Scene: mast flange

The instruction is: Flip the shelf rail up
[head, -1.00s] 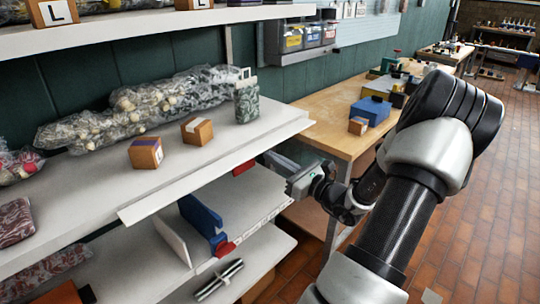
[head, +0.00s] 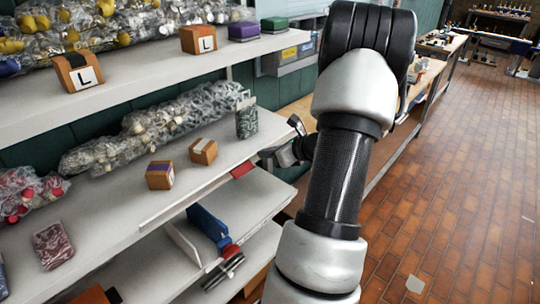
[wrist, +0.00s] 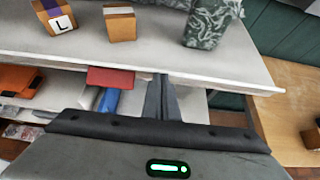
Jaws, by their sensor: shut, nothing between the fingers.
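The shelf rail (head: 186,203) is a long pale strip along the front edge of the middle shelf (head: 110,215). It looks low, level with or just below the shelf top; its exact tilt is hard to tell. My gripper (head: 272,158) is by the right part of that front edge, partly hidden behind my arm. In the wrist view my gripper's dark fingers (wrist: 161,90) are together and empty, with their tips at the pale front edge of the shelf. I cannot tell whether they touch the rail.
Small cardboard boxes (head: 160,175), a patterned packet (head: 247,120) and clear bags stand on the middle shelf. An upper shelf (head: 130,88) overhangs. The brick floor (head: 440,220) at right is open.

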